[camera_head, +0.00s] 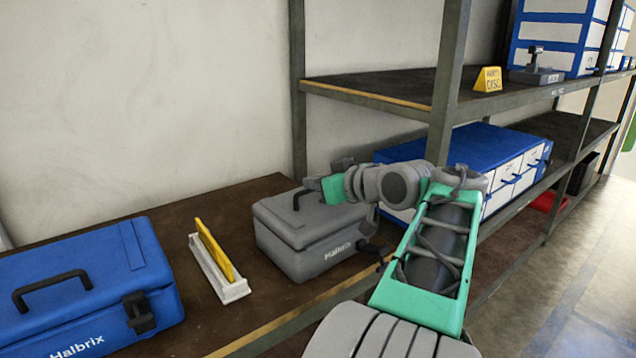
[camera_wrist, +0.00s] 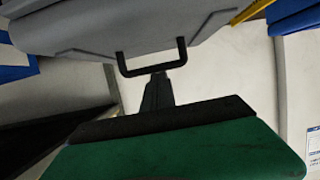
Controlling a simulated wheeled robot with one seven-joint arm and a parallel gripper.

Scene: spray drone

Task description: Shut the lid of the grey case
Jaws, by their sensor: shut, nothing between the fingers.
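The grey case (camera_head: 312,243) stands on the brown shelf board, with "Halbrix" on its front. Its lid (camera_head: 290,212) lies down over the body; I cannot tell if it is fully closed. A black latch (camera_head: 372,247) sticks out at the front right, partly beside my arm. The black handle (camera_head: 303,197) stands up on the lid. My gripper (camera_head: 314,183) is just above the lid, near the handle, and partly hidden by my wrist. In the wrist view, my shut, empty fingers (camera_wrist: 157,82) point toward the handle (camera_wrist: 152,66) and the grey lid (camera_wrist: 110,28).
A white holder with a yellow plate (camera_head: 216,262) stands left of the case, and a blue case (camera_head: 85,285) further left. A shelf post (camera_head: 448,80) and a blue drawer cabinet (camera_head: 465,150) are close on the right. The wall is behind.

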